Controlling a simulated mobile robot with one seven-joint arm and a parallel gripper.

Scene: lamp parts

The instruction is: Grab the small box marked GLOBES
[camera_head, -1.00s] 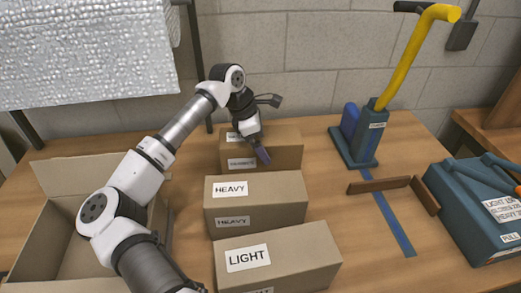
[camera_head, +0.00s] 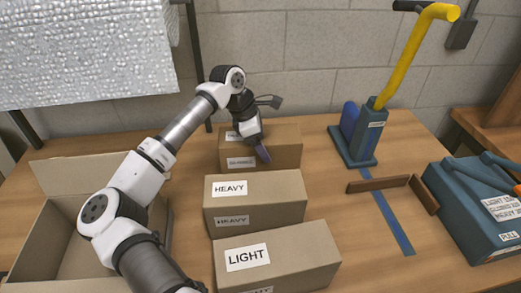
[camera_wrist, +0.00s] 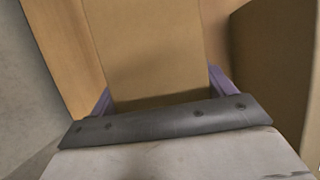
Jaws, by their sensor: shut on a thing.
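The back cardboard box (camera_head: 275,150) stands at the far end of a row of boxes, near the wall. It has a white label on top, partly hidden by my gripper, and one on its front, too small to read, so I cannot tell whether it says GLOBES. My gripper (camera_head: 262,153) is over this box with its purple fingers pointing down. In the wrist view, a tan box (camera_wrist: 150,45) lies between the two fingers of my gripper (camera_wrist: 160,88), which is shut on it.
A HEAVY box (camera_head: 280,190) and a LIGHT box (camera_head: 300,255) stand in front. An open carton (camera_head: 45,245) is at left. A blue stand with a yellow handle (camera_head: 405,65), brown strips (camera_head: 378,186) and a blue case (camera_head: 465,215) are at right.

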